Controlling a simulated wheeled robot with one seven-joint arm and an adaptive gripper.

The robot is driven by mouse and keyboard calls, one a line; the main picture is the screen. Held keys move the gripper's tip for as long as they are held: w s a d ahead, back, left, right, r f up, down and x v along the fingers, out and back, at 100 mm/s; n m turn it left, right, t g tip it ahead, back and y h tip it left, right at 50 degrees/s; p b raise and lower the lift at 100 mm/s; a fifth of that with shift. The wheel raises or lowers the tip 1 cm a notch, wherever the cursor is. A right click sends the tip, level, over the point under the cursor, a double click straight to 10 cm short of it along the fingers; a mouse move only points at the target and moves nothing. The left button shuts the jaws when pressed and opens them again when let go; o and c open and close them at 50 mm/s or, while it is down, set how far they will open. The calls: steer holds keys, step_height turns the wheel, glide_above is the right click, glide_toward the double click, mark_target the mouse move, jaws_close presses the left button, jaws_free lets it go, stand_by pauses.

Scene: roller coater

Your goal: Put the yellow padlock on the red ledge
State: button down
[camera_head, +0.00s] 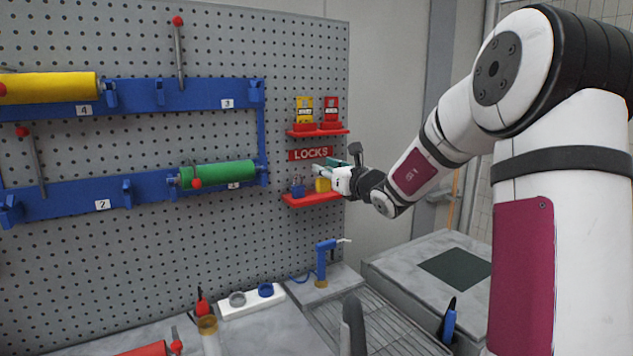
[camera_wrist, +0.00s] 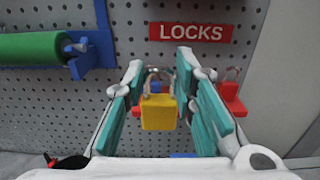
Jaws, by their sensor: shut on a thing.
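The yellow padlock (camera_wrist: 158,112) is upright between the fingers of my gripper (camera_wrist: 160,72), which is shut on it; its metal shackle points up. In the head view the padlock (camera_head: 323,185) is partly hidden by my gripper (camera_head: 327,174) and appears at or just above the lower red ledge (camera_head: 312,199), below the LOCKS sign. I cannot tell whether it touches the ledge. A blue padlock (camera_head: 297,191) sits on the left of that ledge. A red padlock (camera_wrist: 231,98) shows to the right in the wrist view.
An upper red ledge (camera_head: 318,132) holds a yellow and a red item above the LOCKS sign (camera_head: 311,154). A green roller (camera_head: 218,173) rests on a blue rack to the left. A blue device (camera_head: 322,262) stands on the bench below.

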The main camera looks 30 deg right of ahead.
steer(key=w+d, duration=0.2)
steer(key=w, duration=0.2)
steer(key=w+d+f, duration=0.1)
steer(key=w, duration=0.3)
steer(key=w+d, duration=0.2)
steer(key=w, duration=0.2)
steer(key=shift+w+d+f+p, duration=0.3)
steer(key=shift+w+f+p, duration=0.05)
steer(key=shift+p, duration=0.05)
steer(key=shift+f+p, duration=0.4)
steer(key=shift+f, duration=1.15)
steer(key=shift+f, duration=0.1)
steer(key=c, duration=1.3)
jaws_free()
